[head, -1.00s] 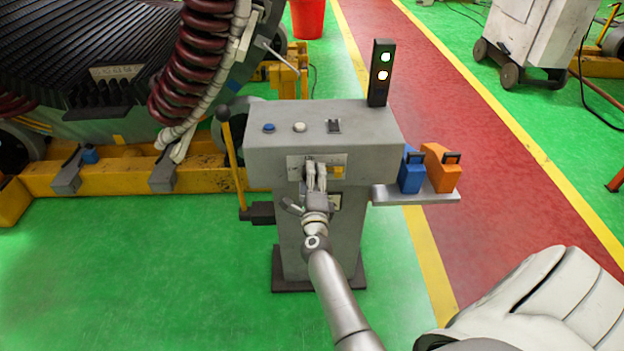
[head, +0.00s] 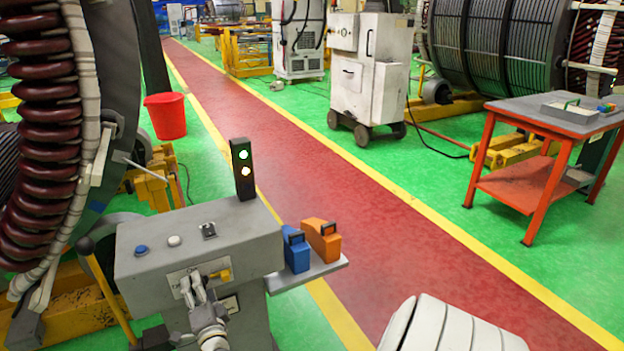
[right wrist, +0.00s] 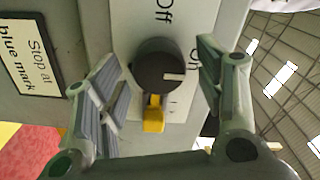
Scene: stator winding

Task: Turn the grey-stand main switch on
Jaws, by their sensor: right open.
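The grey stand (head: 205,238) is at the lower left of the head view. Its front plate carries a yellow piece (head: 220,275). My right gripper (head: 190,290) is at that plate. In the right wrist view my right gripper (right wrist: 158,95) is open, with one finger on each side of the round dark switch knob (right wrist: 150,62), apart from it. The knob's white mark points right, to the side where "On" is printed; "Off" is printed above it. The yellow piece (right wrist: 154,113) shows just below the knob. My left gripper is out of view.
A light tower (head: 242,168) with two lit lamps stands on the stand. Blue (head: 296,252) and orange (head: 322,240) cases sit on its side shelf. A black-knobbed lever (head: 105,295) is at its left. A red-framed table (head: 555,120) stands right; the red walkway (head: 330,200) is clear.

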